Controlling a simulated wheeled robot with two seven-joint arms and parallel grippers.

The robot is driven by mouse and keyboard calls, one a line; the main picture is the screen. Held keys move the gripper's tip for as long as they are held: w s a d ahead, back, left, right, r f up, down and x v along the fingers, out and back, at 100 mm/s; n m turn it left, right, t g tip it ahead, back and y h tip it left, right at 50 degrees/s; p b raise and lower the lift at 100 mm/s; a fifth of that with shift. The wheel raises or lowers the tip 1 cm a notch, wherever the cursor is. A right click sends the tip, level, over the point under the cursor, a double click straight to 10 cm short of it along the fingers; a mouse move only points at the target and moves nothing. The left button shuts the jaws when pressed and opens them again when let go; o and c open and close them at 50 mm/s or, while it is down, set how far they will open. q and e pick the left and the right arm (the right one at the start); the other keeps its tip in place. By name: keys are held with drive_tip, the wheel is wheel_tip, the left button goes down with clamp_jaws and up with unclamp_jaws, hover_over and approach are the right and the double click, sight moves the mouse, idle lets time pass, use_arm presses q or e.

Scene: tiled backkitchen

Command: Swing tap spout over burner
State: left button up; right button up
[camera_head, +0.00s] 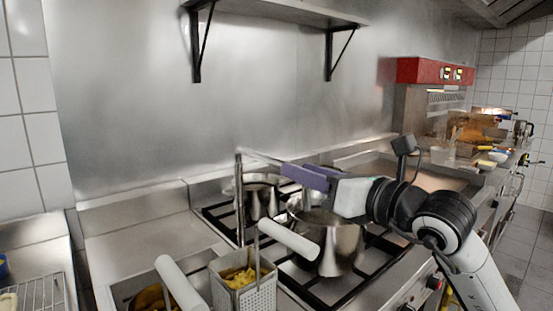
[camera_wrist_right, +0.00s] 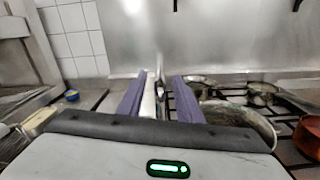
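The tap shows in the head view as an upright metal post (camera_head: 240,200) at the stove's left edge. Its thin spout (camera_head: 262,158) runs from the top toward the right gripper. My right gripper (camera_head: 290,172) comes in from the right above the stove, its purple fingers at the spout. In the right wrist view the fingers (camera_wrist_right: 160,98) are apart, with the pale spout (camera_wrist_right: 149,98) between them, closer to the left finger. Contact cannot be told. The burner grates (camera_head: 290,277) lie below, partly hidden by pots and my arm. My left gripper is not in view.
A steel pot (camera_head: 338,245) and a pan (camera_head: 262,190) stand on the stove under my arm. A fryer basket (camera_head: 243,285) with pale handles stands in front. A shelf (camera_head: 275,12) hangs above. The counter left of the stove (camera_head: 150,240) is clear.

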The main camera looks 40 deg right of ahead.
sight(279, 164)
drive_tip(key=w, duration=0.2)
drive_tip(key=w+p, duration=0.1)
drive_tip(key=w, duration=0.1)
drive_tip(key=w+p, duration=0.1)
drive_tip(key=w, duration=0.1)
drive_tip(key=shift+a+r, duration=0.1)
drive_tip(key=shift+a, duration=0.15)
drive_tip(key=shift+w+a, duration=0.1)
drive_tip(key=shift+w, duration=0.65)
clamp_jaws()
